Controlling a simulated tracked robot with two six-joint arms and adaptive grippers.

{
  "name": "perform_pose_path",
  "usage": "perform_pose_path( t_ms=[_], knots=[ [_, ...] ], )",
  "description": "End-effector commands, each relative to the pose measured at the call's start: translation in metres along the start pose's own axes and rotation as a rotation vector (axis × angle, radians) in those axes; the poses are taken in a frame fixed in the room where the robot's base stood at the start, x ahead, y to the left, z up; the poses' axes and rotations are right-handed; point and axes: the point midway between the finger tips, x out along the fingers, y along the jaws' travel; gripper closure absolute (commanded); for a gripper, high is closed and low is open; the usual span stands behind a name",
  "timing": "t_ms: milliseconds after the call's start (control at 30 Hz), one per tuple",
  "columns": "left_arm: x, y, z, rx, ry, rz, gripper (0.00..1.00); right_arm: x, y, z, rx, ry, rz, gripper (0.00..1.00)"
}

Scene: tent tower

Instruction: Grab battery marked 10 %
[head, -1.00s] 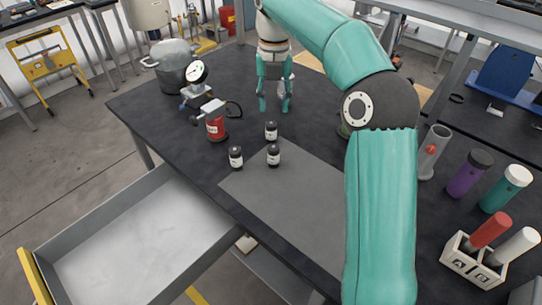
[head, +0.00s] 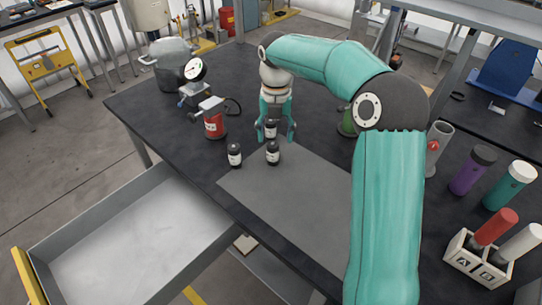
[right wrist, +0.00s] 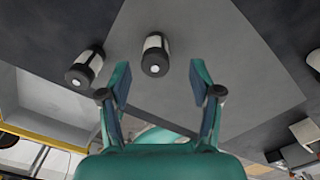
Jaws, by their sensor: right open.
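Three small black batteries with white labels stand on the dark table: a left one (head: 234,155), a front one (head: 273,153) and a back one (head: 270,129). The charge marks on their labels are too small to read. My right gripper (head: 277,138) is open and points down around the back battery in the head view, its fingers apart on either side. In the right wrist view two batteries show beyond the open fingers, one at the left (right wrist: 85,68) and one near the middle (right wrist: 156,55). My left gripper is out of view.
A grey mat (head: 290,195) lies bare in front. A red can (head: 214,124), a gauge (head: 194,69) and a pot (head: 172,65) stand at the left. A grey open tray (head: 130,235) is below the table edge. Purple (head: 472,172) and teal (head: 508,185) cylinders stand at the right.

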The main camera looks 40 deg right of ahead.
Motion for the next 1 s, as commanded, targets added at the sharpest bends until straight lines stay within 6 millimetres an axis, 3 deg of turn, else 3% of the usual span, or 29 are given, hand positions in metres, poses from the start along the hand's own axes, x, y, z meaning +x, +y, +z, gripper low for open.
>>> perform_pose_path(
  t_ms=[233,500,800,833,1000],
  knots=[
    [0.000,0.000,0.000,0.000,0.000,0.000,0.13,0.016,0.002,-0.002,0.001,0.002,-0.001,0.36],
    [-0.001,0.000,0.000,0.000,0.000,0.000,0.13,0.052,0.005,-0.006,0.002,0.002,-0.001,0.36],
    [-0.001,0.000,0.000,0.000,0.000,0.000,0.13,0.058,0.005,-0.006,0.001,0.000,0.001,0.36],
    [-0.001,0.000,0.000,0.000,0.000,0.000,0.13,0.058,0.005,-0.006,0.001,0.000,0.001,0.38],
    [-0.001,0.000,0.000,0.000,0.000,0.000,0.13,0.058,0.006,-0.006,0.001,0.000,0.001,0.66]
  ],
)
